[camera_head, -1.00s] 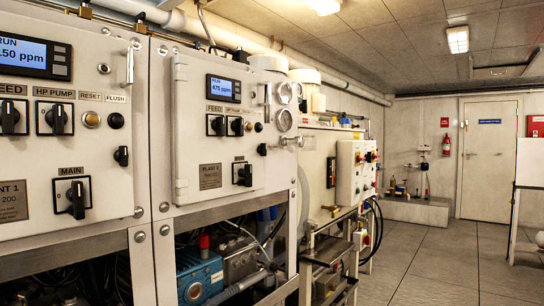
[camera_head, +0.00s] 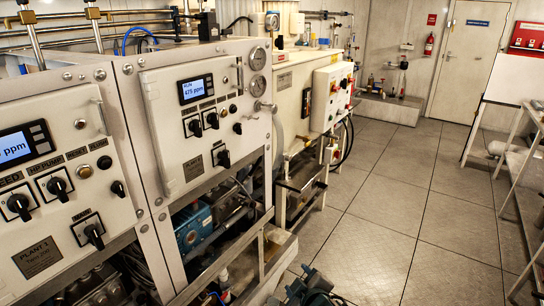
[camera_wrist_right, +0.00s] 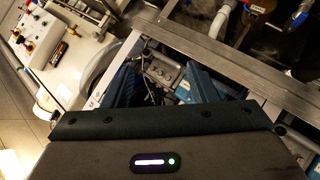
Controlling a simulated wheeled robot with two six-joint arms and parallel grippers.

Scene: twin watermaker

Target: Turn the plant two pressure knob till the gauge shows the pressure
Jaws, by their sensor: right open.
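The plant two panel (camera_head: 165,110) is left of centre in the head view, with a blue display reading 475 ppm. Two round gauges, an upper (camera_head: 257,59) and a lower (camera_head: 257,86), sit at its right edge. Their needles are too small to read. A valve handle (camera_head: 267,107) sticks out below the gauges. A small black knob (camera_head: 238,128) is on the door's right side. I cannot tell which is the pressure knob. My right gripper (camera_head: 311,289) is low at the bottom, well below and apart from the panel. In the right wrist view its fingers (camera_wrist_right: 162,72) are apart and empty.
The plant one panel (camera_head: 50,190) is at the left. A metal frame with blue pumps (camera_head: 192,228) lies under plant two. A white cabinet (camera_head: 328,95) stands beyond it. Tiled floor (camera_head: 405,210) is clear at the centre right. A bench (camera_head: 515,165) is at the right edge.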

